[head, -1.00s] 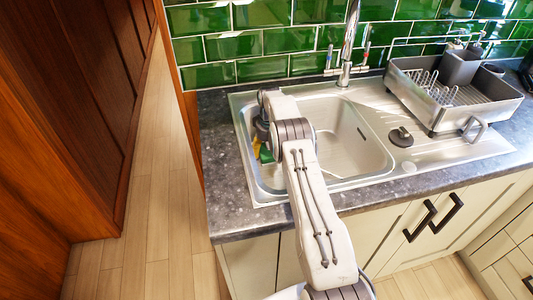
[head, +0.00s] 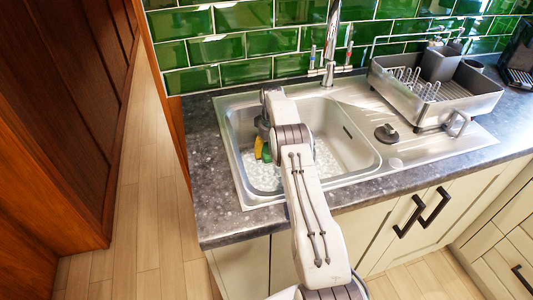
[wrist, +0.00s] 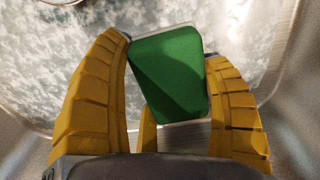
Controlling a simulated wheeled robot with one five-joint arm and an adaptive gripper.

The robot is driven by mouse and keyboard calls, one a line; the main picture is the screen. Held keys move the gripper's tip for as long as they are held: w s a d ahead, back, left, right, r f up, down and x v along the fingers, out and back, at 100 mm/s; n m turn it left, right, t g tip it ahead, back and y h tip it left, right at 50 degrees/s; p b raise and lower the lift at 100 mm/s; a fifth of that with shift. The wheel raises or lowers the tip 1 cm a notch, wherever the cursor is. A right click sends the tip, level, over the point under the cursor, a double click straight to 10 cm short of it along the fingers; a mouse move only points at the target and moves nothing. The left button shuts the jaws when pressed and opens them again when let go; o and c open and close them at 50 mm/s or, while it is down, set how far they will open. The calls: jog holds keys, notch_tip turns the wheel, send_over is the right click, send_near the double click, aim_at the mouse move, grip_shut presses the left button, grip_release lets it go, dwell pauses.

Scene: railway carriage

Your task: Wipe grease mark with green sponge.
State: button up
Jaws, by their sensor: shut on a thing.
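The green sponge (wrist: 168,75) is a rounded block held between the yellow fingers of my gripper (wrist: 166,52). In the head view the sponge (head: 266,153) shows as a small green patch beside the yellow fingers (head: 259,147), partly hidden by my arm. My gripper is inside the steel sink basin (head: 350,165), toward its left side, pointing down. The basin floor (wrist: 50,50) looks covered with whitish, patchy marks or suds. I cannot make out a separate grease mark, nor whether the sponge touches the floor.
A tap (head: 331,45) rises behind the basin. A dark plug (head: 387,133) sits on the drainer, with a dish rack (head: 435,95) to the right. The dark worktop (head: 207,180) surrounds the sink. Cupboards with black handles (head: 410,215) are below; a wooden wall (head: 60,120) is left.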

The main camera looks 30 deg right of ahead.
aim_at(254, 160)
jog(key=shift+s+d+f, duration=0.1)
jog(key=shift+s+d, duration=0.1)
jog(key=shift+d, duration=0.7)
jog(key=shift+s+d, duration=0.15)
jog(key=shift+d, duration=0.7)
jog(key=shift+a, duration=0.1)
jog(key=shift+w+a+b, duration=0.15)
jog(key=shift+a+b, duration=0.05)
jog(key=shift+a, duration=0.6)
jog(key=shift+w+a+b, duration=0.15)
jog(key=shift+a+b, duration=0.05)
jog(key=shift+a, duration=0.6)
jog(key=shift+a, duration=0.1)
jog(key=shift+w+a+b, duration=0.1)
jog(key=shift+w+a, duration=0.1)
jog(key=shift+a, duration=0.85)
jog(key=shift+w+a+b, duration=0.1)
jog(key=shift+w+a, duration=0.15)
jog(key=shift+a, duration=0.85)
jog(key=shift+w+a+b, duration=0.1)
jog(key=shift+w+a, duration=0.1)
jog(key=shift+a, duration=0.85)
jog(key=shift+r+p, duration=2.2)
jog(key=shift+r, duration=0.9)
